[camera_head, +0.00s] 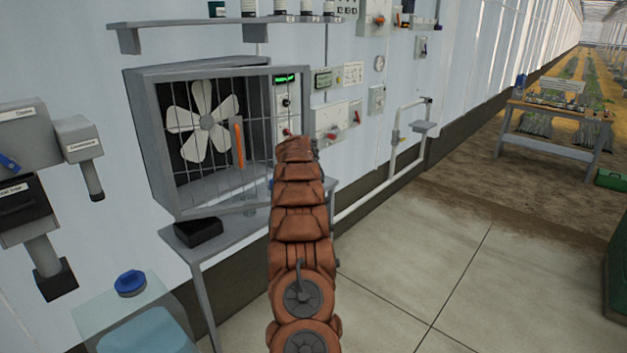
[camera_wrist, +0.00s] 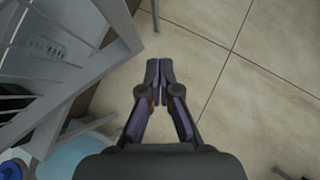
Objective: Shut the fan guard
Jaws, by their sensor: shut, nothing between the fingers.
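The fan guard (camera_head: 222,192) is a grey wire grille with an upright orange handle (camera_head: 238,143). It stands in front of a white-bladed fan (camera_head: 202,122) in a grey box (camera_head: 150,150). Its right side reaches out past the box, so it looks partly open. In the wrist view a slanted grey frame with wires, seemingly the guard (camera_wrist: 75,82), fills the upper left. My gripper (camera_wrist: 160,64) is shut and empty, pointing over the floor to the right of that frame, apart from it. In the head view my arm hides the gripper and part of the guard's right edge.
A black block (camera_head: 198,232) sits on the grey stand below the box. A shelf (camera_head: 190,35) with bottles hangs above. Wall panels and a pipe (camera_head: 375,192) lie to the right. A blue-capped clear container (camera_head: 130,284) is at lower left. Open floor (camera_head: 430,250) lies right.

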